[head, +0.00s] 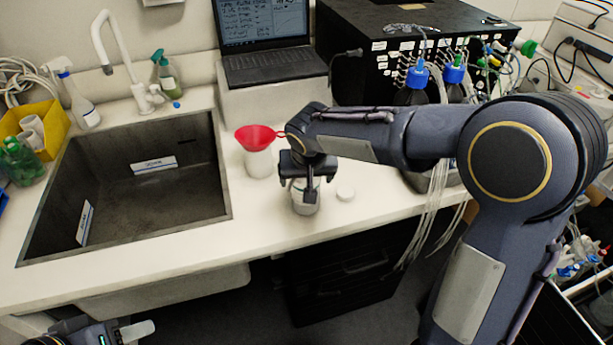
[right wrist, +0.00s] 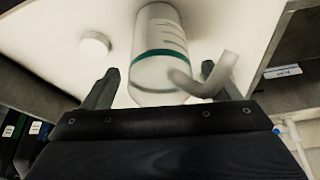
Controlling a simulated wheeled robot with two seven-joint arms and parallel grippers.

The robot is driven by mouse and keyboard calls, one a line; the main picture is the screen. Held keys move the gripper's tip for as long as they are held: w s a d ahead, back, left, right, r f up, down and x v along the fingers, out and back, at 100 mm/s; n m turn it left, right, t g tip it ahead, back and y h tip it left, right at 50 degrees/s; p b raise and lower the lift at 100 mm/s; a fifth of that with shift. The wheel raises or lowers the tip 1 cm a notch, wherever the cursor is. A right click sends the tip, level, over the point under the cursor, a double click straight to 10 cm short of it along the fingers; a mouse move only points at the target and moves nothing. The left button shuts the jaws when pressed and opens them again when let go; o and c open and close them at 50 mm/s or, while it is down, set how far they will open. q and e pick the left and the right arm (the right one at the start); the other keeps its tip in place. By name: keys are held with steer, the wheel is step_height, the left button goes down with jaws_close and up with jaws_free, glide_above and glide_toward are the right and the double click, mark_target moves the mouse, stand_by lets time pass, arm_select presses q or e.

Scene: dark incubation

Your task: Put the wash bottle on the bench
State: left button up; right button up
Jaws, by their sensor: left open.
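The wash bottle (right wrist: 160,40) is a whitish bottle with a teal band, grey markings and a bent pale spout. In the head view the bottle (head: 306,203) is at the bench's front edge, partly hidden by my right gripper (head: 303,190). In the right wrist view the two fingers of the right gripper (right wrist: 158,85) are apart, with gaps on both sides of the bottle. Whether its base touches the bench (head: 385,200) is hard to tell. My left gripper (head: 110,333) is at the bottom left, low in front of the bench, partly cut off.
A white bottle with a red funnel (head: 258,138) stands just left of my right gripper. A small white disc (head: 346,193) lies to its right. The sink (head: 150,195) is at left, a laptop (head: 265,50) behind. Tubes (head: 437,195) hang over the front edge.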

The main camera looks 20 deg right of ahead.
steer(key=shift+r, duration=0.15)
steer(key=d+v, duration=0.1)
steer(key=v, duration=1.1)
steer(key=s+d+f+y, duration=0.35)
steer(key=s+d, duration=0.35)
steer(key=s, duration=0.5)
steer(key=s+a+f+t, duration=0.1)
steer(key=s+f, duration=0.4)
steer(key=s, duration=0.5)
steer(key=shift+s+a+f+y, duration=0.2)
steer(key=shift+s+f+y, duration=0.1)
steer(key=shift+y, duration=0.15)
